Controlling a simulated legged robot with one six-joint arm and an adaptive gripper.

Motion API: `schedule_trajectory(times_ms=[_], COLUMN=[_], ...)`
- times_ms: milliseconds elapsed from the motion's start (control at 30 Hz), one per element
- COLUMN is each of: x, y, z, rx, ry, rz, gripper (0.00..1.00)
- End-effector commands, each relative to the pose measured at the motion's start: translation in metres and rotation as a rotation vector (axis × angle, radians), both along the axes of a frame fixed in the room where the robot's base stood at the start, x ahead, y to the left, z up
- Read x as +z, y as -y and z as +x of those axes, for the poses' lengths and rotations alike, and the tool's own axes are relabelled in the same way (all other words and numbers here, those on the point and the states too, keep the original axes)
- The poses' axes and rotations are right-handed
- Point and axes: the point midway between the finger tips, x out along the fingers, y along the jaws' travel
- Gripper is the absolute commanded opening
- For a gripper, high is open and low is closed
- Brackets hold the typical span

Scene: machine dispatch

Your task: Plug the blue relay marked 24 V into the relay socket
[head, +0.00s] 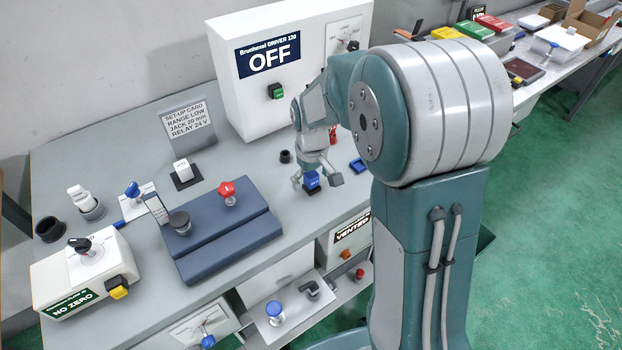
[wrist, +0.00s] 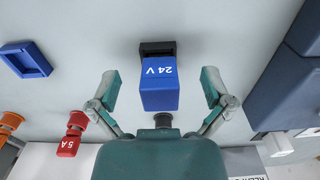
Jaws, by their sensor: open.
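The blue relay marked 24 V (wrist: 160,94) stands upright at a black socket (wrist: 157,48), which shows beyond its far side in the wrist view. In the head view the relay (head: 311,181) sits on the black base near the bench's front edge. I cannot tell how deeply it is seated. My gripper (head: 316,178) is low over the relay. In the wrist view my gripper (wrist: 159,82) is open, one finger on each side of the relay, with gaps between fingers and relay.
An empty blue tray (wrist: 25,60) lies to one side, near a red 5 A plug (wrist: 72,135) and an orange one (wrist: 10,122). A dark blue block (head: 220,228) stands left of the relay. The white driver box (head: 262,110), showing OFF, and set-up card (head: 187,122) stand behind.

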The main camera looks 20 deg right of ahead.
Motion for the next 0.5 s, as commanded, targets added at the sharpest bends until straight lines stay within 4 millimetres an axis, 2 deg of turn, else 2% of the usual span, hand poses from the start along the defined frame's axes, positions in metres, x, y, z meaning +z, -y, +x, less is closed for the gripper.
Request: schedule_trajectory(times_ms=[500], x=[0.023], y=[0.000], z=[0.001], rx=[0.000], ry=[0.002], rz=[0.000], gripper=[1.00])
